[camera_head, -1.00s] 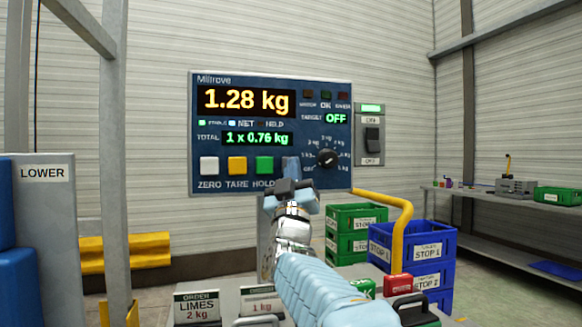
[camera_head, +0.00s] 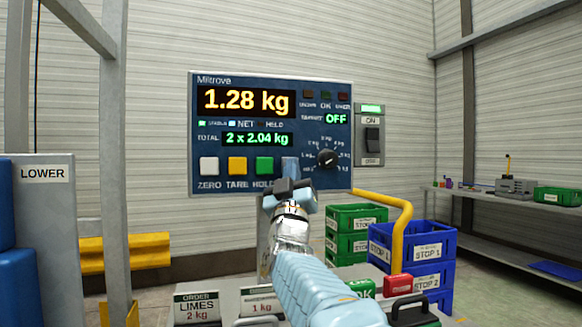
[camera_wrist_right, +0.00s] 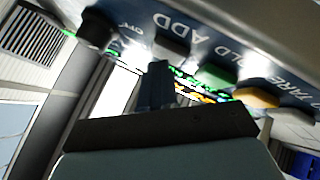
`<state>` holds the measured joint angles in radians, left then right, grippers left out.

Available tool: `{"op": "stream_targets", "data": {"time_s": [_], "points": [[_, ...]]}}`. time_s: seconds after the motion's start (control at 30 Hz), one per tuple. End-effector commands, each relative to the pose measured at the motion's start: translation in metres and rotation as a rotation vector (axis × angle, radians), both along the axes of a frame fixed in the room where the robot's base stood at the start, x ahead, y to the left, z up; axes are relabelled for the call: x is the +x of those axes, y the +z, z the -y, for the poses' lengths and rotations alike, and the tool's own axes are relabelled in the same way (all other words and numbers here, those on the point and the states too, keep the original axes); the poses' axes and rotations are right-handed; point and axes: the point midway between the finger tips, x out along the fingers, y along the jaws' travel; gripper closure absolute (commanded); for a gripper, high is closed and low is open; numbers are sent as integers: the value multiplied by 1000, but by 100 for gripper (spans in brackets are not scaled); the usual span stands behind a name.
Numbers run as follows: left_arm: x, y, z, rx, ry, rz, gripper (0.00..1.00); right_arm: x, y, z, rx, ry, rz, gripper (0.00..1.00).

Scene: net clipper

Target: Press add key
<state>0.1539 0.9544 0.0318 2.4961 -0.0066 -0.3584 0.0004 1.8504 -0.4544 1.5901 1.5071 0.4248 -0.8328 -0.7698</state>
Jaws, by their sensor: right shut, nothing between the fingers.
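A blue scale panel (camera_head: 320,180) stands ahead, showing 1.28 kg and a total of 2 x 2.04 kg. Its white, orange and green keys sit in a row over ZERO, TARE and HOLD. In the wrist view the fingers (camera_wrist_right: 157,78) end very near the key; contact cannot be told. My left gripper is out of view.
A dial (camera_head: 327,158) and an ON switch (camera_head: 372,137) lie right of the keys. Green crates (camera_head: 355,217), blue crates (camera_head: 412,244) and a yellow rail (camera_head: 405,225) stand at the right. A grey post (camera_head: 115,170) stands at the left.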

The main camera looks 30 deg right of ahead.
Motion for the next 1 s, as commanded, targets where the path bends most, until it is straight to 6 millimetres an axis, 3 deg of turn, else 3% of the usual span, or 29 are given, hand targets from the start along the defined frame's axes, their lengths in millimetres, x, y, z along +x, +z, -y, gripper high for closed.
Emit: {"op": "stream_targets", "data": {"time_s": [1.0], "points": [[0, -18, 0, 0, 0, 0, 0, -19, -2, -5, 1, 1, 0, 100]]}}
